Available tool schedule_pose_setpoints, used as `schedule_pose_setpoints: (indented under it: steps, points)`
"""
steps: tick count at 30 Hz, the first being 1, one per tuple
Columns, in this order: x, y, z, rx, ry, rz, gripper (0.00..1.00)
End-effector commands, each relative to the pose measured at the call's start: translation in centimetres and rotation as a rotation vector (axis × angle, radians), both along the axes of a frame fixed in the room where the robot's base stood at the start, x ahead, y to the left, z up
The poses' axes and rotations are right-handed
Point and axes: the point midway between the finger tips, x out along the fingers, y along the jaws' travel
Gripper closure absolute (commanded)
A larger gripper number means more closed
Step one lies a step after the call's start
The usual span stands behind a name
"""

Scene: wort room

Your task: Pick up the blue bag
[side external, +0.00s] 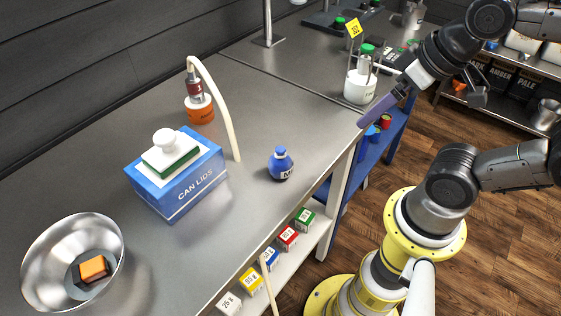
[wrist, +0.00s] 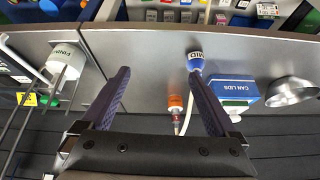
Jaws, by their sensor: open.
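The small blue bag (side external: 280,164) stands upright on the steel counter near its front edge, with a dark label marked in white letters. It also shows in the wrist view (wrist: 194,61), just beyond the tip of the right-hand finger. My gripper (side external: 368,117) is raised at the right, over the counter's front edge, well apart from the bag. In the wrist view my gripper (wrist: 160,75) has its two purple fingers spread wide, with nothing between them.
A blue CAN LIDS box (side external: 178,175) with a brush on top, a metal bowl (side external: 72,262) and an orange bottle with a pale hose (side external: 199,108) stand left of the bag. A white tub (side external: 360,87) stands near my gripper. The counter (side external: 290,105) is clear behind the bag.

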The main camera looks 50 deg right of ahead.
Motion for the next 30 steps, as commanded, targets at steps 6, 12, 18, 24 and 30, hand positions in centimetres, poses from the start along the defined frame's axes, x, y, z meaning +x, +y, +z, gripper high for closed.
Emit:
schedule_pose_setpoints:
  steps: [6,12,18,24,30]
  points:
    - [0.4,0.0,1.4,0.185,0.011,-0.352,0.06]
    - [2.9,0.7,3.3,0.378,0.082,-0.754,0.06]
    - [7.1,2.5,4.2,0.502,0.191,-1.151,0.06]
    - [12.5,6.1,2.6,0.496,0.305,-1.476,0.06]
    - [15.1,9.0,-0.2,0.401,0.372,-1.480,0.06]
